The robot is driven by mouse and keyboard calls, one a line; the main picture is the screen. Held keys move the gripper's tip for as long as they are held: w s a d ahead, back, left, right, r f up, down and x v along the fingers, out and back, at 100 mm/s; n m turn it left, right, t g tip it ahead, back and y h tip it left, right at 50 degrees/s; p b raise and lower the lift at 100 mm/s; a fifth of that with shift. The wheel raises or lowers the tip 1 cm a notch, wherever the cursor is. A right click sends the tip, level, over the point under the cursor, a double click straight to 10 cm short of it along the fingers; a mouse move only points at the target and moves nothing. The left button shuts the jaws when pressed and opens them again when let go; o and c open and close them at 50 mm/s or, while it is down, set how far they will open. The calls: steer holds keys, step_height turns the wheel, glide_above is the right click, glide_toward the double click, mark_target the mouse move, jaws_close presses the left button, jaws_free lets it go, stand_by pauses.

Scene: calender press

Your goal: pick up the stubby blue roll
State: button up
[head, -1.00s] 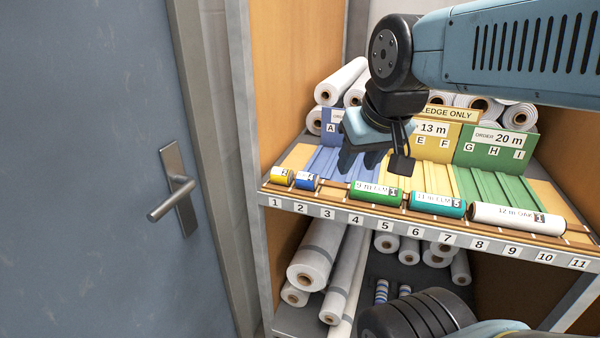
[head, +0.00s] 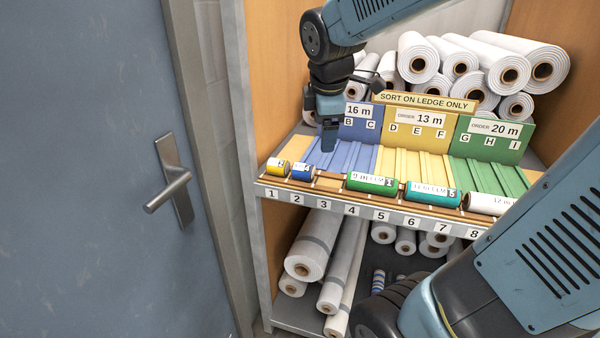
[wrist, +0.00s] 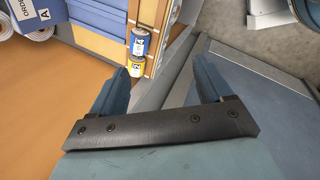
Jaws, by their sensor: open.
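The stubby blue roll (head: 302,171) lies on the front ledge of the shelf, above label 2, with a white band on it. A short yellow roll (head: 278,167) lies just left of it. My gripper (head: 328,141) is open and empty, above the blue grooved panel, behind and a little right of the blue roll. In the wrist view my gripper's two fingers (wrist: 163,76) stand apart, with the blue roll (wrist: 139,42) and yellow roll (wrist: 136,68) beyond them, nearer the left finger.
A green roll (head: 372,182), a teal roll (head: 433,194) and a white roll (head: 488,203) lie further right on the ledge. White rolls (head: 505,70) are stacked behind the order boards. A wooden side wall (head: 270,75) bounds the shelf at left. A grey door (head: 80,120) stands left.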

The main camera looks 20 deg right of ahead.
steer(key=w+a+f+n+h, duration=0.1)
steer(key=w+f+n, duration=0.1)
steer(key=w+n, duration=0.35)
steer(key=w+a+f+n, duration=0.2)
steer(key=w+f+n, duration=0.1)
steer(key=w+n, duration=0.3)
steer(key=n, duration=0.2)
glide_above(303, 164)
steer(key=s+a, duration=0.2)
steer(key=shift+m+g, duration=0.25)
steer(key=shift+g, duration=0.05)
steer(key=f, duration=0.7)
steer(key=shift+s+d+f, duration=0.1)
steer(key=shift+d+f, duration=0.15)
steer(key=shift+f, duration=0.05)
steer(key=shift+w+x, duration=0.1)
steer(key=shift+x, duration=1.25)
steer(key=shift+w+x, duration=0.15)
steer(key=shift+x, duration=1.2)
steer(key=shift+d+r, duration=0.1)
steer(key=shift+c, duration=0.4)
steer(key=c, duration=0.7)
steer(key=shift+r, duration=0.1)
